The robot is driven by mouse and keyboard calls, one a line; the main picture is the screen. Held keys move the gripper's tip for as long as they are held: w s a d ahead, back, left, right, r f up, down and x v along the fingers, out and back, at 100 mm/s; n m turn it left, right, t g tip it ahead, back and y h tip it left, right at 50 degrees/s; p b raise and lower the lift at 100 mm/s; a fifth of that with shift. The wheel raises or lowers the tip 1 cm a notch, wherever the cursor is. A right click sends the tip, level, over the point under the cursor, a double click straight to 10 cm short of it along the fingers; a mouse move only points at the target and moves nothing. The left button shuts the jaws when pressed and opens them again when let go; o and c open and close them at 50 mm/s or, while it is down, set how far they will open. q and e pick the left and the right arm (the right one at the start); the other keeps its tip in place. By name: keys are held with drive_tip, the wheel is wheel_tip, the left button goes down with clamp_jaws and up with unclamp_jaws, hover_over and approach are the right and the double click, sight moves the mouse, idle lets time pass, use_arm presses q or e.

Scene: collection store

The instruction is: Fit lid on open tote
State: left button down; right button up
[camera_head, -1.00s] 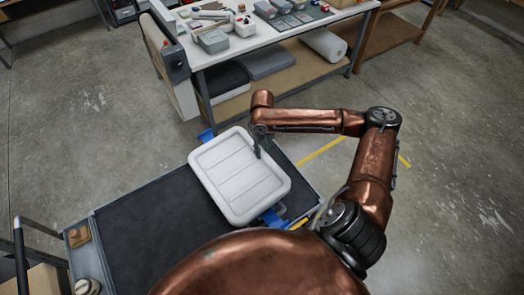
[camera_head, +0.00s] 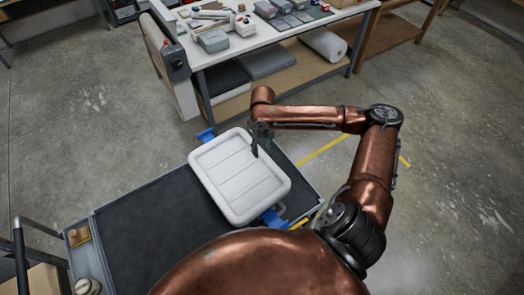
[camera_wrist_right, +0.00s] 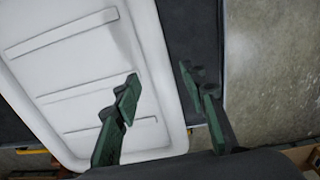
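The white ribbed lid (camera_head: 238,180) lies over the tote on the dark-topped cart, slightly turned. Blue parts of the tote (camera_head: 272,218) show at its two ends; the tote's body is hidden under the lid. I cannot tell whether the lid sits flush all round. My right gripper (camera_head: 255,152) is at the lid's upper right edge, pointing down. In the right wrist view its two green fingers (camera_wrist_right: 158,85) are apart with nothing held, one over the lid (camera_wrist_right: 85,75), the other beyond its rim. My left gripper is not in view.
The cart's dark top (camera_head: 150,240) is bare left of the tote. A small brown item (camera_head: 78,236) and a round pale item (camera_head: 86,287) are at its left side. A workbench (camera_head: 275,42) with boxes and tools stands behind. Open concrete floor lies to the right.

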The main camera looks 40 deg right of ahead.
wheel_tip(320, 180, up, 10)
idle(0.3)
idle(0.4)
